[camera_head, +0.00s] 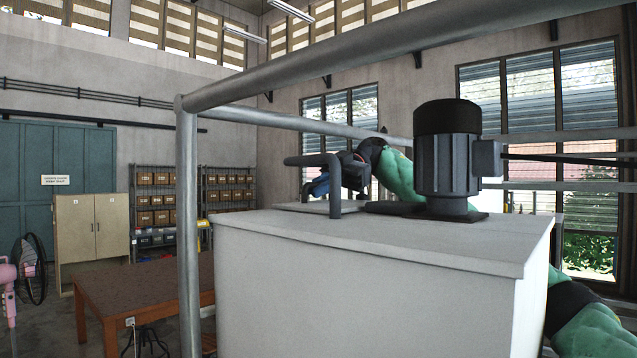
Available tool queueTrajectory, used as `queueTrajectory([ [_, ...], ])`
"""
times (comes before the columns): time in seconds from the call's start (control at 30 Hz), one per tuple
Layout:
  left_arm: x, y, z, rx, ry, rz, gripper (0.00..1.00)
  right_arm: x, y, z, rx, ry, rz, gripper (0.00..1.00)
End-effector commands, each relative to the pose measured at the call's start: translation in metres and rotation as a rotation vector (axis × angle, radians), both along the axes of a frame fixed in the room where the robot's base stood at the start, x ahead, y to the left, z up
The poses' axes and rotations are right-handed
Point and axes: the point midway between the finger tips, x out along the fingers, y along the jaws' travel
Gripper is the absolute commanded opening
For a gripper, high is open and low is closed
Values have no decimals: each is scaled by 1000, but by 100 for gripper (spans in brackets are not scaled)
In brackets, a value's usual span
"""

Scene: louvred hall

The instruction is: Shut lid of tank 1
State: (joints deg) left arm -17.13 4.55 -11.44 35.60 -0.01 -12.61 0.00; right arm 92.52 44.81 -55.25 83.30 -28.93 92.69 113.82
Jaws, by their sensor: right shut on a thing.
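The white tank (380,285) fills the middle of the head view, with a dark motor (446,150) standing on its top. A grey bent-bar handle (334,190) rises at the left of the top, over a small pale lid plate (318,207). The lid plate looks flat on or close to the tank top; I cannot tell whether it is fully shut. My right gripper (347,172) is at the handle, shut on it, with its fingertips partly hidden. My green right arm reaches in behind the motor. My left gripper is not in view. No tank number is readable.
Grey pipe railing (187,235) crosses in front of and above the tank. A brown table (150,290) stands left of the tank. Shelves with boxes (155,205), a pale cabinet (91,228) and a pink fan (8,280) are farther left. Louvred windows line the right wall.

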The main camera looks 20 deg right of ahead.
Motion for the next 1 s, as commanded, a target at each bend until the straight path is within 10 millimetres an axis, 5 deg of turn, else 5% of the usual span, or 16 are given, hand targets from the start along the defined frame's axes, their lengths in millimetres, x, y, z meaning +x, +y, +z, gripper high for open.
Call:
queueTrajectory([
  [0.37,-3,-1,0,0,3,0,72,0,-1,0,-1,5,-2,0],
  [0.4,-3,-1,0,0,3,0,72,0,-1,0,-1,5,-2,13],
  [0.47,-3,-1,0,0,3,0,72,0,-1,0,-1,5,-2,20],
  [0.77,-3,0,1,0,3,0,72,1,-2,1,-1,4,-1,20],
  [1.0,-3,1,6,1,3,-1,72,12,-26,13,1,4,-3,20],
])
